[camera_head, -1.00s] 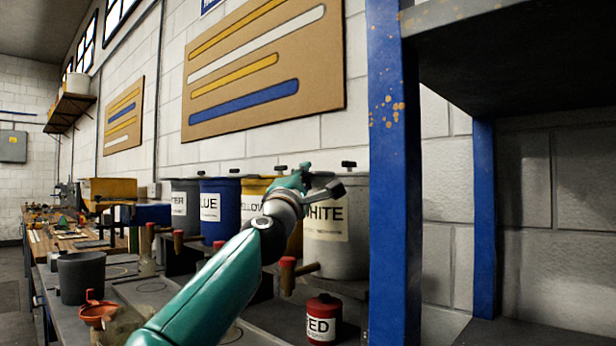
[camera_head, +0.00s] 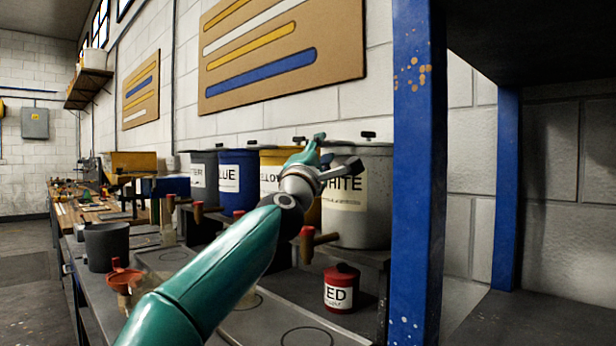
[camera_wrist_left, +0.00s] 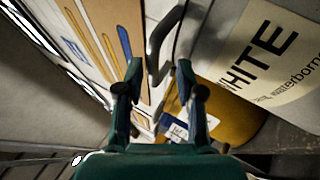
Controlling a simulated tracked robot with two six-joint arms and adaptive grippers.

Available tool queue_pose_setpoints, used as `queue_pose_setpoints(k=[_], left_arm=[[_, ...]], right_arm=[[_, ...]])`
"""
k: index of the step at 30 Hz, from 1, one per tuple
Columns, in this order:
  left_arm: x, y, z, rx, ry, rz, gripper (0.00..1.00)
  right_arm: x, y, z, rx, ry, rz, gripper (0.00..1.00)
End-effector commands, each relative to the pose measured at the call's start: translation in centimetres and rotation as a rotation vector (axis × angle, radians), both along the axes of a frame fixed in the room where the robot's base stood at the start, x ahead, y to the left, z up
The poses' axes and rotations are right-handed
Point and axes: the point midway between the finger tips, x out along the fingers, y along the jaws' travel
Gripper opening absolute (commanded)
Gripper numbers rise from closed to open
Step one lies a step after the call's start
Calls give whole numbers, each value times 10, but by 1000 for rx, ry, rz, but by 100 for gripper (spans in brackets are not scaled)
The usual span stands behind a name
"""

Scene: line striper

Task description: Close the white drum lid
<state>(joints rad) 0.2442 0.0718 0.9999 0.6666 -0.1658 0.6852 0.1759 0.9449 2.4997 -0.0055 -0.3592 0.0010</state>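The white drum (camera_head: 372,215) stands on a shelf behind the right side of the bench, its WHITE label partly covered by my left arm. Its lid (camera_head: 380,144), with a dark knob, shows edge-on at the top; I cannot tell whether it is fully seated. My left gripper (camera_head: 319,139) is at the drum's upper left, near rim height. In the left wrist view, its two fingers (camera_wrist_left: 158,75) are apart with nothing clearly held. A curved grey handle (camera_wrist_left: 161,42) lies just beyond the fingertips; contact is unclear. My right gripper is out of view.
Yellow (camera_head: 270,172), blue (camera_head: 230,190) and grey (camera_head: 200,175) drums stand left of the white one. A red can (camera_head: 341,290) sits below it. A blue post (camera_head: 418,180) stands close on the right.

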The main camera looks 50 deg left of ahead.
Motion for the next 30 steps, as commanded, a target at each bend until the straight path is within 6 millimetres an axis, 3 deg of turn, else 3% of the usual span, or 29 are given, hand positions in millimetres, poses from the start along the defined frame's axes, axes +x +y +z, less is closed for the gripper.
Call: queue_pose_setpoints(k=[18, 30], left_arm=[[-62, -41, -39, 4, 0, -7, 37], [-76, -50, -50, 2, 1, -5, 37]], right_arm=[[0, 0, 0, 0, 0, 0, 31], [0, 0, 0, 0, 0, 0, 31]])
